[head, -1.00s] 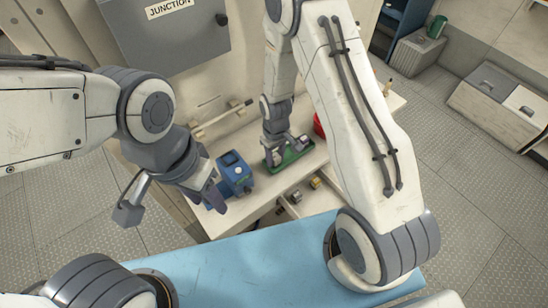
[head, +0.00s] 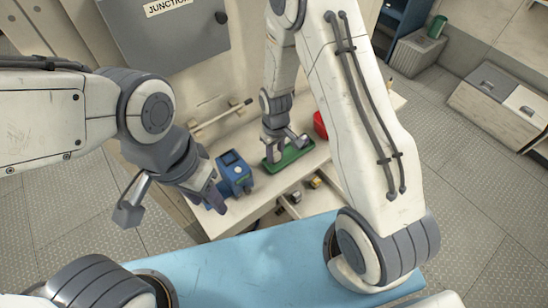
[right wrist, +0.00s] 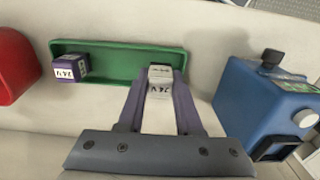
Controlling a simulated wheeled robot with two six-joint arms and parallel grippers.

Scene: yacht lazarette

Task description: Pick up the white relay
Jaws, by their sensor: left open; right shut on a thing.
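The white relay (right wrist: 159,82) with dark lettering is between the purple fingertips of my right gripper (right wrist: 158,92) in the right wrist view. The gripper is shut on it, in front of the near right part of a green tray (right wrist: 110,62). A purple relay (right wrist: 70,66) with a white lettered face sits in the left part of the tray. In the head view my right gripper (head: 275,153) is over the left part of the green tray (head: 298,160); the held relay is not clear there. My left gripper (head: 217,200) is open and empty, beside the blue device.
A blue device (head: 234,172) stands left of the tray; it also shows in the right wrist view (right wrist: 250,95). A red object (head: 320,124) is behind the tray at right. Small items lie in compartments (head: 296,200) below the shelf's front. A grey junction box (head: 170,35) hangs behind.

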